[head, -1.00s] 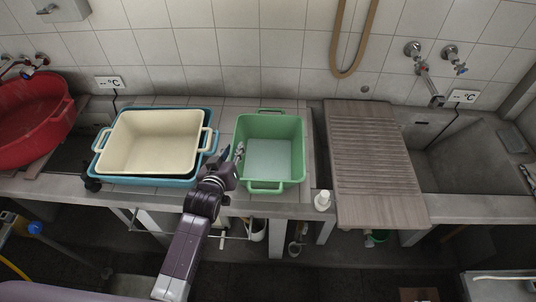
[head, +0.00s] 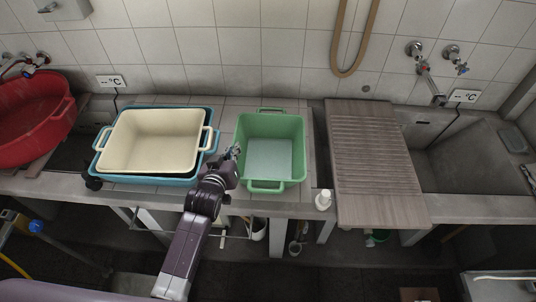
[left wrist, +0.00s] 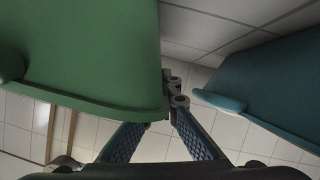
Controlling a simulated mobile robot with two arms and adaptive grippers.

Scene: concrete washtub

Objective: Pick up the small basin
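The small basin (head: 266,122) is green and rectangular, with a handle at its front and back. It stands upright on the tiled counter in the middle of the head view. In the left wrist view the small basin (left wrist: 85,50) fills the upper left. My left gripper (head: 234,151) is at the left rim of this basin. Its fingers (left wrist: 170,100) have come together there, one partly hidden behind the green wall and one outside it, and look shut on the rim. My right gripper is not in view.
A cream basin (head: 152,140) sits nested in a teal basin (head: 207,170) just left of the green one; the teal basin (left wrist: 270,90) is close to my fingers. A red tub (head: 30,120) is far left. A white bottle (head: 323,200) and wooden washboard (head: 372,160) stand right.

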